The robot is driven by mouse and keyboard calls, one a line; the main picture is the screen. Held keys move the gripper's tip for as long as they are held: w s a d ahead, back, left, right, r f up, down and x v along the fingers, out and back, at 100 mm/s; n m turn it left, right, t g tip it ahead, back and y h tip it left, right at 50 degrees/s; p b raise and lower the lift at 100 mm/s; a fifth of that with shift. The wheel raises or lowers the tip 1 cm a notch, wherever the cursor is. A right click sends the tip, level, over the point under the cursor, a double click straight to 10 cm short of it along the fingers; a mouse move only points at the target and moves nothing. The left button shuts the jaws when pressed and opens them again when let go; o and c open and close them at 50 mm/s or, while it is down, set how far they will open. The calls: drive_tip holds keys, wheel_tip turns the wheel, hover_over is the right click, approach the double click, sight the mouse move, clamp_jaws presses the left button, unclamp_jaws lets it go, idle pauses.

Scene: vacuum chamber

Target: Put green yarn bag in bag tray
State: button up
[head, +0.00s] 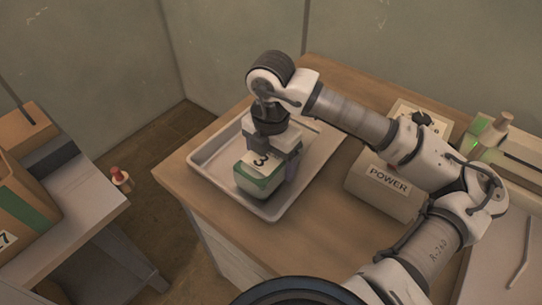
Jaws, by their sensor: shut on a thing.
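The green yarn bag (258,180) is a small white and green bundle with a label marked 3. My gripper (270,165) points down and is shut on it. The bag is over the metal bag tray (222,186), inside its rim as seen from the head. I cannot tell whether its underside touches the tray floor. The tray lies on the wooden table at its left end. My gripper and arm hide part of the tray's far and right side.
A box labelled POWER (384,187) stands right of the tray, under my arm. A side table (75,205) with a cardboard box (22,212) stands left, across a floor gap.

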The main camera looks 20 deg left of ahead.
drive_tip(key=shift+f, duration=0.1)
drive_tip(key=o, duration=1.2)
drive_tip(key=shift+o, duration=0.2)
wheel_tip(320, 180, up, 12)
drive_tip(key=shift+r+b, duration=0.2)
drive_tip(key=shift+b, duration=0.7)
